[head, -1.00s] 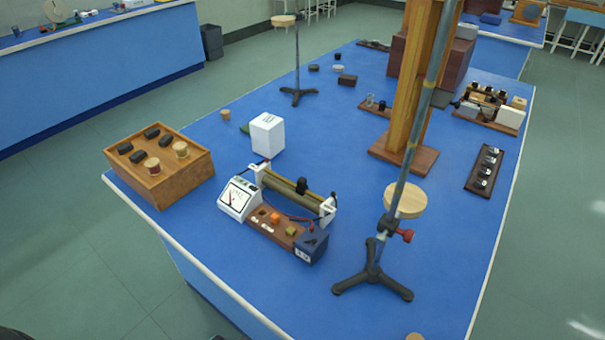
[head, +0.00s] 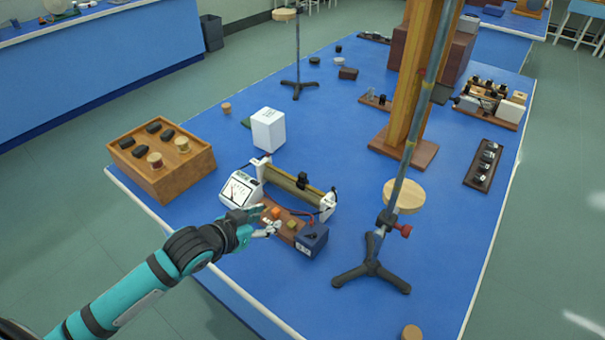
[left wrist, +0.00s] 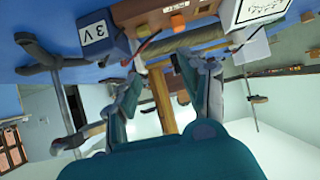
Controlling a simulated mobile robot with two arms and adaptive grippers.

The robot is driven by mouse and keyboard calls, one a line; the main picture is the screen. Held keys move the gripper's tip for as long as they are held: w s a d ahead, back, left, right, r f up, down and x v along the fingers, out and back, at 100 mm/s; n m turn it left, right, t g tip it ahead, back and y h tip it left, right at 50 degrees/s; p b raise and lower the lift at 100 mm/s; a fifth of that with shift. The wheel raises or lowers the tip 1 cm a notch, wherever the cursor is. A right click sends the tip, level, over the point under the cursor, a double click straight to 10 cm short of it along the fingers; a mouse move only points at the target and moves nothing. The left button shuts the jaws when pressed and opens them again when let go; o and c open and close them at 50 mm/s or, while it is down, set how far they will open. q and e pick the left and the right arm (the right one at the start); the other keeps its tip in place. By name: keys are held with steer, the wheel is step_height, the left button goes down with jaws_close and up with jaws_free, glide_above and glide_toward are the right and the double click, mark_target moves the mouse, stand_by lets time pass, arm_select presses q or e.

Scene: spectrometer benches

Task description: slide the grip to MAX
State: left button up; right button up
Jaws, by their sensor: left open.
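The black grip (head: 302,181) sits on the rod of a brass-coloured slide rheostat (head: 284,184), right of its middle in the head view. The rheostat has white end supports; no MAX mark is readable. My left gripper (head: 264,221) is open and empty at the near side of the apparatus, over the brown base strip, left of and nearer than the grip. In the left wrist view, its two fingers (left wrist: 158,82) stand apart, with the rheostat tube (left wrist: 190,40) beyond them. My right gripper is not in view.
A white meter (head: 239,190) stands left of the rheostat, and a blue 3 V box (head: 312,239) at its near right. An orange knob (head: 277,212) lies between. A stand with tripod foot (head: 372,268) is to the right, a wooden tray (head: 190,178) to the left.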

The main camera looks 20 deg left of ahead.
mark_target(302, 175)
arm_select(q)
steer(key=w+a+r+t+h, duration=0.1)
steer(key=w+a+r, duration=0.1)
steer(key=w+r, duration=0.25)
steer(key=shift+t, duration=0.3)
steer(key=p+x, duration=0.1)
steer(key=x, duration=1.5)
steer(key=shift+w+d+f, duration=0.15)
steer(key=shift+w+d, duration=0.1)
steer(key=shift+w, duration=0.05)
jaws_close()
